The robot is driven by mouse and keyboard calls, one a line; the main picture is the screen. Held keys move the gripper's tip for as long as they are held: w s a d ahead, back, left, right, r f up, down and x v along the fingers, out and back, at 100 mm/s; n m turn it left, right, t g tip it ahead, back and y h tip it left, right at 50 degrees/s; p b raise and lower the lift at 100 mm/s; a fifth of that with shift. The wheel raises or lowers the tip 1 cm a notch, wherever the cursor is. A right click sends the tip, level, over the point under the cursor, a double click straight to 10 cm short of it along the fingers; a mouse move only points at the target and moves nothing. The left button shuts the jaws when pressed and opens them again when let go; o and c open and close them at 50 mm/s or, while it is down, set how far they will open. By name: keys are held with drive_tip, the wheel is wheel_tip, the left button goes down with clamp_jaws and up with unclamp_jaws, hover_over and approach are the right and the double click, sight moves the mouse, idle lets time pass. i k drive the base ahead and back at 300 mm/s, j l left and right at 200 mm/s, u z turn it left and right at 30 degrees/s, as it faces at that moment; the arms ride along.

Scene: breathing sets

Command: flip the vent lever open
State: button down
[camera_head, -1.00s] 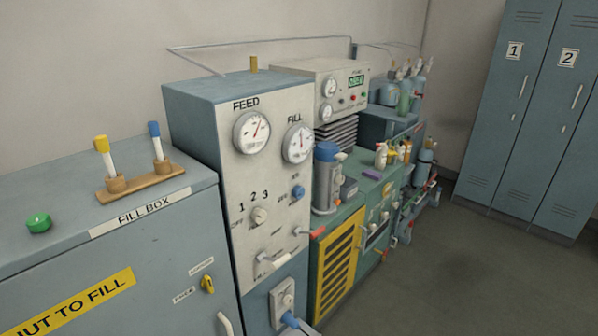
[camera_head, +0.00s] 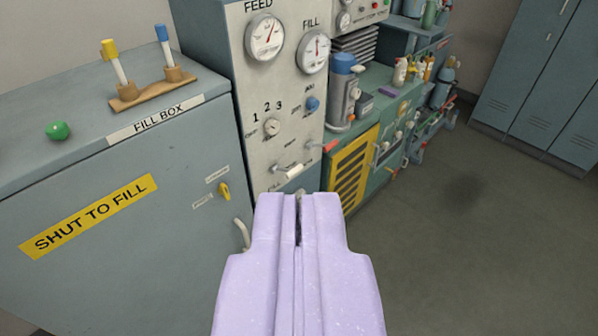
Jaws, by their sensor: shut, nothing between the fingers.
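The grey panel (camera_head: 254,100) carries FEED and FILL gauges, a selector knob marked 1 2 3 and a blue knob. Low on it are a white-handled lever (camera_head: 290,171) and a red-handled lever (camera_head: 323,146). Their small labels are too blurred to read, so I cannot tell which is the vent lever. My gripper (camera_head: 298,197) is shut and empty. In the picture its tips are just below the white lever, and it hides the panel's lower part. I cannot tell whether it touches anything.
The fill box (camera_head: 120,210) stands at the left, with a yellow switch (camera_head: 224,191) and a pale handle (camera_head: 241,232) on its front. A green bench (camera_head: 366,150) with a yellow grille stands right of the panel. Lockers (camera_head: 545,85) are at the far right. The floor between is clear.

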sight(326, 148)
drive_tip(key=i+l, duration=0.2)
drive_tip(key=i, duration=0.3)
drive_tip(key=i+l+z, duration=0.1)
drive_tip(key=i+l, duration=0.15)
drive_tip(key=i, duration=0.25)
drive_tip(key=i+l+z, duration=0.1)
drive_tip(key=i, duration=0.4)
drive_tip(key=i+l, duration=0.2)
drive_tip(key=i, duration=0.35)
